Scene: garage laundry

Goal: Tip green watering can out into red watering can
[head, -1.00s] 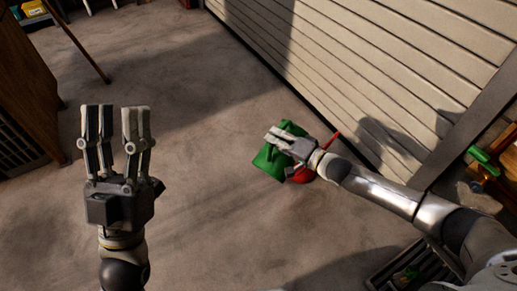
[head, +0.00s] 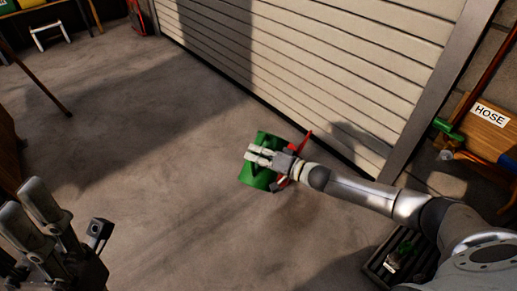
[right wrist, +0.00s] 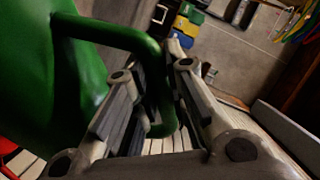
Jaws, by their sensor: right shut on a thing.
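The green watering can (head: 263,180) is in the middle of the head view, above the floor near the slatted door. My right gripper (head: 262,153) is shut on its handle. The handle (right wrist: 115,36) shows between the fingers in the right wrist view, with the can's green body at left. The red watering can (head: 302,144) is mostly hidden behind the green can and my gripper; a red part sticks out up and to the right. I cannot tell whether the cans touch. My left gripper (head: 38,222) is at the lower left, open and empty, partly cut off.
The slatted door (head: 320,70) runs along behind the cans. A dark crate (head: 385,262) stands at the lower right, below my right arm. A board marked HOSE (head: 488,116) is at the right edge. The floor left of the cans is clear.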

